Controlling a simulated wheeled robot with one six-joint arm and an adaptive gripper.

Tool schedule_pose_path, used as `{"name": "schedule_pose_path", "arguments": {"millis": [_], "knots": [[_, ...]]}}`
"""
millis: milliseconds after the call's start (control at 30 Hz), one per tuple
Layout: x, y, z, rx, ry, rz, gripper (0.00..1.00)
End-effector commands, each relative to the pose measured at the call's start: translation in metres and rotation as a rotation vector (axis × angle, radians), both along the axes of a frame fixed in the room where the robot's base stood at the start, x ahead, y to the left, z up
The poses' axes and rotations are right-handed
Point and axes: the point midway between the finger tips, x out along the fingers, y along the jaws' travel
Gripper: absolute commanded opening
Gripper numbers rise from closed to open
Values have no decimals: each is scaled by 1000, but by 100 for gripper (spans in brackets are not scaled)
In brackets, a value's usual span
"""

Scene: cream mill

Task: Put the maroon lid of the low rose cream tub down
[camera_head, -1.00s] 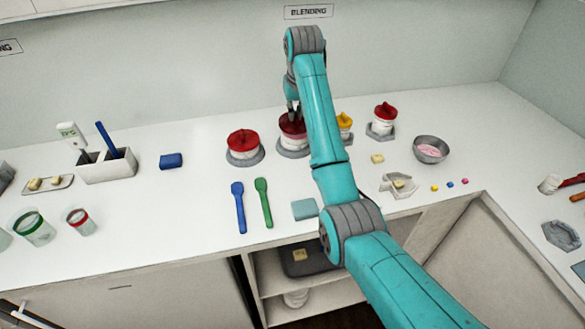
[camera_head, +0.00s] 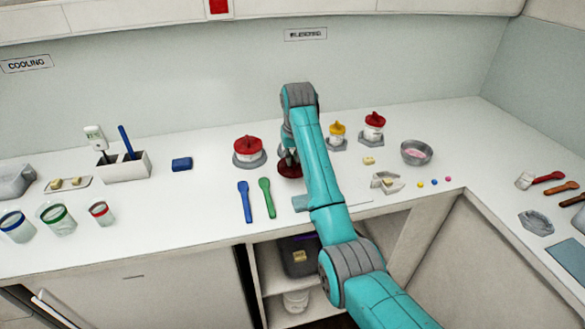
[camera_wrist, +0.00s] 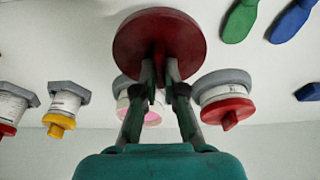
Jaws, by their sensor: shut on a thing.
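The maroon lid (camera_wrist: 160,32) is a round disc with a knob, and my gripper (camera_wrist: 160,66) is shut on it. In the head view the lid (camera_head: 289,170) is in front of the row of tubs, below my gripper (camera_head: 289,150) and partly covered by my arm. I cannot tell whether it touches the counter. The low rose cream tub (camera_wrist: 152,118) shows behind my fingers in the wrist view, open, with pink cream in it. My arm hides that tub in the head view.
A red-lidded tub (camera_head: 248,151) stands left of the lid. Blue (camera_head: 245,201) and green (camera_head: 266,197) spatulas lie front left.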

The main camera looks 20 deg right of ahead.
Motion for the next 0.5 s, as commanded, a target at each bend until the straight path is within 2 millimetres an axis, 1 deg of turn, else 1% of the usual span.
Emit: {"name": "schedule_pose_path", "arguments": {"millis": [267, 333, 500], "knots": [[-1, 0, -33, 0, 3, 0, 0], [0, 0, -36, 0, 0, 0, 0], [0, 0, -36, 0, 0, 0, 0]]}}
